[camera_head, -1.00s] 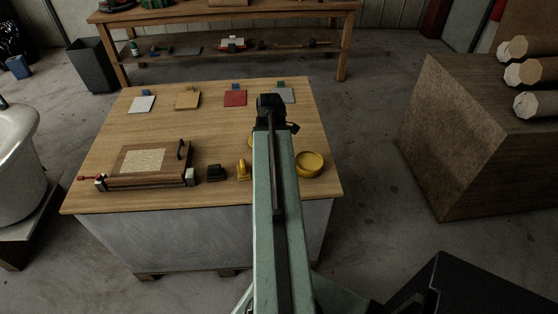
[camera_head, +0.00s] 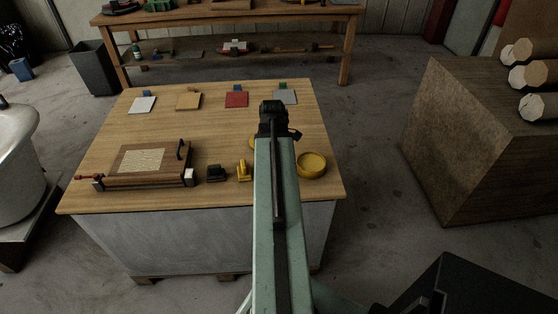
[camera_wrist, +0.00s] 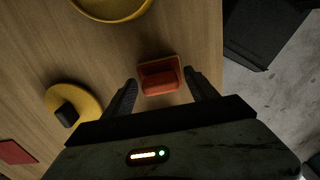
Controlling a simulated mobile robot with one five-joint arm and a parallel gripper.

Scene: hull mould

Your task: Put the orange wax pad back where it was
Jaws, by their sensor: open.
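The orange wax pad (camera_wrist: 160,75) is a small orange-red square with a raised block on top. It lies on the wooden table in the wrist view. My gripper (camera_wrist: 160,80) is open, with one finger to each side of the pad and the pad in the gap ahead of it. I cannot tell how far the fingertips are above the table. In the head view my gripper (camera_head: 273,112) is over the right part of the table, and my arm hides the pad there.
A yellow bowl (camera_head: 311,165) and a yellow disc with a dark knob (camera_wrist: 88,97) are nearby. Red (camera_head: 236,99) and grey (camera_head: 285,97) squares lie at the back. A wooden mould frame (camera_head: 112,177), a black block (camera_head: 214,173) and a yellow tool (camera_head: 243,171) stand at the left and front.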

